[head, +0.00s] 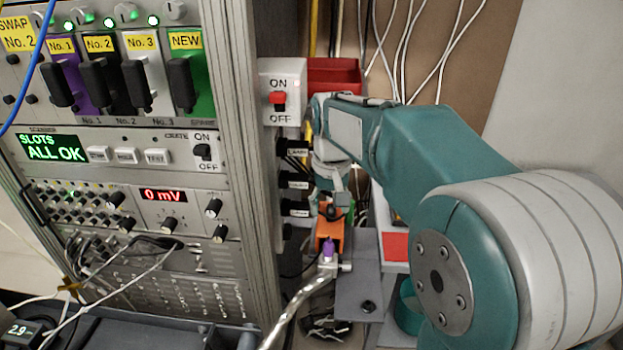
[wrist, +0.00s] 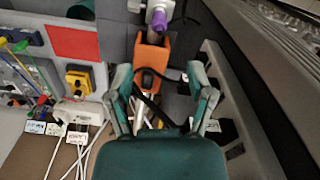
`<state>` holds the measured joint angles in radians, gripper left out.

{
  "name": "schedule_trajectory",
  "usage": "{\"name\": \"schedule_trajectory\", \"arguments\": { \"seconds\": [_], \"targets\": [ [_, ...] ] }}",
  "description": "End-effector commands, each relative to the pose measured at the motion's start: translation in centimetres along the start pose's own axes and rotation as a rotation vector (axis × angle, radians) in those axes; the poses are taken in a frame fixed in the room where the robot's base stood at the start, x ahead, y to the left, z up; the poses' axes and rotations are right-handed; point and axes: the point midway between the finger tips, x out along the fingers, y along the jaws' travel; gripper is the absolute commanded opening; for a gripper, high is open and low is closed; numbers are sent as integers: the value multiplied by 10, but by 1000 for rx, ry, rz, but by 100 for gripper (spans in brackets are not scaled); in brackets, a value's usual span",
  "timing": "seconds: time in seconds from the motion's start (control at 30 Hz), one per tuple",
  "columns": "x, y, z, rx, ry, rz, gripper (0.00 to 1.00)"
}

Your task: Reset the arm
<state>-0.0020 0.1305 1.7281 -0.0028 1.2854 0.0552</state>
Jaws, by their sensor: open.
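My teal arm reaches across the right of the head view, and its far end hangs down beside the rack. My gripper (wrist: 161,76) is open in the wrist view, with its two fingers spread wide. An orange block (wrist: 152,57) shows beyond and between the fingers, and I see no finger closed on it. The block also shows in the head view (head: 330,228), just below the arm's end. A purple piece (wrist: 160,22) on a silver fitting sits at its end. In the head view my fingers are small and partly hidden.
An instrument rack (head: 120,160) with cartridges, switches and an "ALL OK" display fills the left. An ON/OFF switch box (head: 281,92) and a red bin (head: 333,75) stand near my arm. A red square (wrist: 73,42) and loose cables lie around the gripper.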

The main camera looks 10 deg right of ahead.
Motion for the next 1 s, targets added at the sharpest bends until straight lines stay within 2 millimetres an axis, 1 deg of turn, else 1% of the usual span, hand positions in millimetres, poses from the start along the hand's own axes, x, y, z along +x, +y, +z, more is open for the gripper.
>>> {"name": "schedule_trajectory", "arguments": {
  "seconds": [0.07,0.17,0.27,0.33,0.53,0.67,0.8,0.9,1.0],
  "targets": [
    [0,0,1,0,2,0,69],
    [-6,1,10,-2,22,-1,69],
    [-15,2,32,-7,70,-4,69],
    [-22,3,51,-11,112,-6,69],
    [-28,6,103,-23,230,-11,69],
    [-26,8,137,-32,308,-13,69],
    [-17,9,170,-40,390,-15,69],
    [-9,10,190,-44,440,-15,69],
    [-2,11,202,-48,475,-16,69]
  ]
}}
